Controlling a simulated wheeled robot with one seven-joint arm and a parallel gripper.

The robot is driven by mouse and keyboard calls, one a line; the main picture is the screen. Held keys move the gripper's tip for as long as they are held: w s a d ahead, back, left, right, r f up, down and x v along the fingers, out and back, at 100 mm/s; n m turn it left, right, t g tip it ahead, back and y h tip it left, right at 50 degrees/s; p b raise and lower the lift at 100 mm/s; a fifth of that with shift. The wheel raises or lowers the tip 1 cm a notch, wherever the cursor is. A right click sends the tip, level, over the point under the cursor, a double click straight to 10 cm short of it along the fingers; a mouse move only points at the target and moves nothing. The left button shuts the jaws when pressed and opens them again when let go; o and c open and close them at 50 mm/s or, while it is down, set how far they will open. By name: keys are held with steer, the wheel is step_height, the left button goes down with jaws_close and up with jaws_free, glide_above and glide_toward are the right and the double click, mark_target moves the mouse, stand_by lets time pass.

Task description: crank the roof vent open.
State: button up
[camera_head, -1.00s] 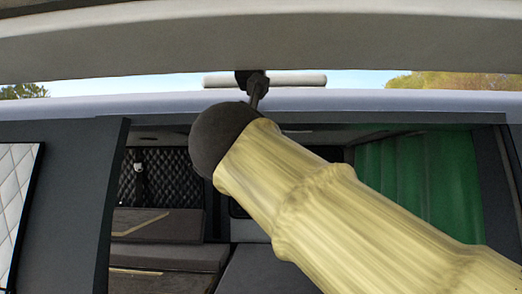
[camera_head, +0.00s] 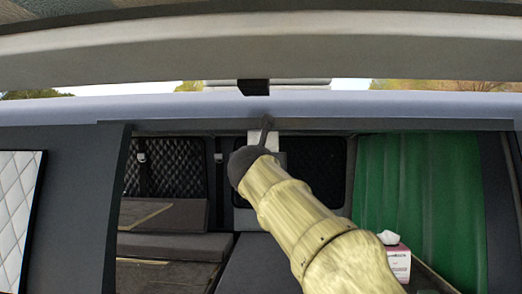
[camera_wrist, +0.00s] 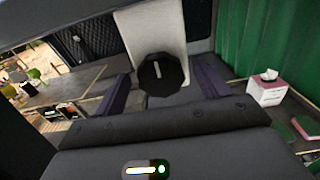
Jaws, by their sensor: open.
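In the wrist view, a black many-sided knob (camera_wrist: 163,75) with a pale stripe sits on a pale panel (camera_wrist: 150,30). The panel also shows in the head view (camera_head: 262,141), just under the roof edge. My gripper (camera_wrist: 162,88) is open, with one dark finger on each side of the knob in the picture. I cannot tell whether the fingers touch it or stop short. In the head view my gripper (camera_head: 266,131) is mostly hidden behind my wrist, in front of the panel. A pale roof fixture (camera_head: 300,85), perhaps the vent lid, shows above the roof.
The raised tailgate (camera_head: 400,45) hangs overhead, with a dark latch (camera_head: 253,87). A green curtain (camera_head: 410,180) is at the right, near a tissue box (camera_head: 399,262). Grey cushions (camera_head: 175,245) lie low at left. The doorway around my arm is open.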

steer(key=shift+w, duration=0.3)
steer(key=c, duration=1)
steer(key=shift+o, duration=0.2)
